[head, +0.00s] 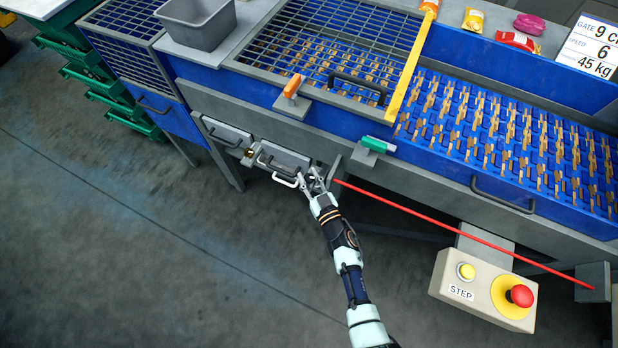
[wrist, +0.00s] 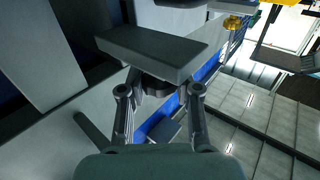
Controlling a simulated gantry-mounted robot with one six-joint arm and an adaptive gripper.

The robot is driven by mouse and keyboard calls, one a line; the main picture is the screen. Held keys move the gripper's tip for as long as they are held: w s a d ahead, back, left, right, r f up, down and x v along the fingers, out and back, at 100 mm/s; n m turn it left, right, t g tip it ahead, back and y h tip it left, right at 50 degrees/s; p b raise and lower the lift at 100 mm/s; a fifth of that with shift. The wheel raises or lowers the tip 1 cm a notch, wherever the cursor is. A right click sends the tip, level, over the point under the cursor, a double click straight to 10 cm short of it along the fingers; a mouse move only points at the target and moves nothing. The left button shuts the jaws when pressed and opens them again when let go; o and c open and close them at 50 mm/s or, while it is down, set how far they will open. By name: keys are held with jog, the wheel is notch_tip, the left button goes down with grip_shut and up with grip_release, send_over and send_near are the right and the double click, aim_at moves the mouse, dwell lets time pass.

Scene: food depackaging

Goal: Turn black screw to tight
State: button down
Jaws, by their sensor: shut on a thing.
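My gripper (head: 312,180) is at the front of the machine, at the right end of a row of grey hatches under the blue frame. In the wrist view my gripper (wrist: 158,92) has its two fingers on either side of a dark round part (wrist: 157,84), which looks like the black screw. The fingers are shut on it. The dark part sits just under a grey plate (wrist: 150,52) that hides its upper side. In the head view the fingers cover this spot, and the screw cannot be made out. How tight it is cannot be told.
A grey hatch with a pale handle (head: 286,180) is just left of my gripper, and a brass knob (head: 248,152) further left. A red cord (head: 460,233) runs right from near my gripper. A control box (head: 450,290) hangs at lower right. The floor in front is clear.

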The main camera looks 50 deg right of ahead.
jog(key=shift+a+f+m+h+b, duration=0.1)
jog(key=shift+f+m+h+b, duration=0.25)
jog(key=shift+b, duration=0.75)
jog(key=shift+r+g+h, duration=0.3)
jog(key=shift+r+h, duration=0.05)
jog(key=c, duration=0.8)
grip_release()
jog(key=shift+s, duration=0.1)
jog(key=v, duration=1.1)
jog(key=shift+s+a, duration=0.2)
jog(key=shift+s, duration=0.15)
